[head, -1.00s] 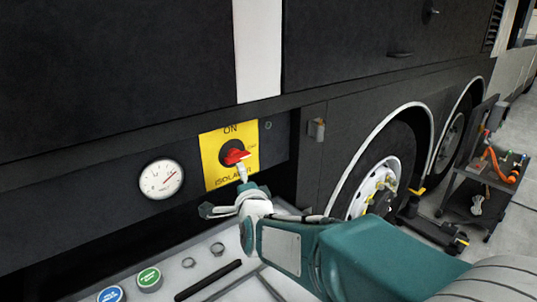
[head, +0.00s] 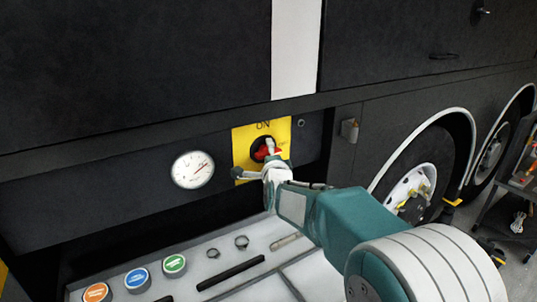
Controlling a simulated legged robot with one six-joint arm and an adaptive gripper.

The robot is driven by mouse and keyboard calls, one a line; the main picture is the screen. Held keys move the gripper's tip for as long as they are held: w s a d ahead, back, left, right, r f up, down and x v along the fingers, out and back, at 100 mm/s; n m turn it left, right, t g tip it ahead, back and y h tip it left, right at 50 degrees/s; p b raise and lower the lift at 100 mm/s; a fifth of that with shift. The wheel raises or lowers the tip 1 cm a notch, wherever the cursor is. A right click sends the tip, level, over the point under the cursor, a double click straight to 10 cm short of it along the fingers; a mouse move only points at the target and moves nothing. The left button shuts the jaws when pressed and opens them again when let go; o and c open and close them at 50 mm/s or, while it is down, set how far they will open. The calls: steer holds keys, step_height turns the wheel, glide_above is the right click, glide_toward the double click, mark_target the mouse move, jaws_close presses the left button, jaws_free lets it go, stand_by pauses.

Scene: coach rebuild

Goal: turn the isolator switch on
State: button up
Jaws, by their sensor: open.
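The isolator switch (head: 262,151) is a red handle on a dark round base, set on a yellow plate (head: 242,148) marked ON at the top. The plate is fixed to the dark lower side of the coach. The handle is partly hidden by my gripper, so its exact angle is hard to tell. My gripper (head: 268,160) is open, in front of the lower part of the switch, with one finger over the red handle and another spread to the left over the plate's lower edge. I cannot tell whether the finger touches the handle.
A round white gauge (head: 193,169) sits left of the plate. A grey tray (head: 215,268) below holds orange, blue and green capped items, rings and a dark bar. A coach wheel (head: 412,190) and a tool trolley (head: 505,205) stand to the right.

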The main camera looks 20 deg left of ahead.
steer(key=shift+w+a, duration=0.1)
steer(key=shift+a, duration=0.1)
steer(key=c, duration=1.1)
steer(key=shift+f, duration=0.15)
steer(key=shift+c, duration=0.2)
steer(key=n, duration=0.3)
steer(key=shift+f+t+y, duration=0.1)
steer(key=shift+t+y, duration=0.3)
steer(key=n+y, duration=0.1)
steer(key=n, duration=0.2)
steer(key=n+y, duration=0.1)
steer(key=n, duration=0.2)
steer(key=shift+d+t, duration=0.1)
steer(key=shift+t, duration=0.3)
steer(key=n+y, duration=0.1)
steer(key=n, duration=0.2)
steer(key=n+y, duration=0.1)
steer(key=n, duration=0.2)
steer(key=shift+w+f+g+y, duration=0.1)
steer(key=shift+g+y, duration=0.2)
steer(key=shift+y, duration=0.1)
steer(key=n+g+y, duration=0.1)
steer(key=n, duration=0.2)
steer(key=n+g+y, duration=0.1)
steer(key=n+y, duration=0.1)
steer(key=n, duration=0.2)
steer(key=shift+n+g, duration=0.3)
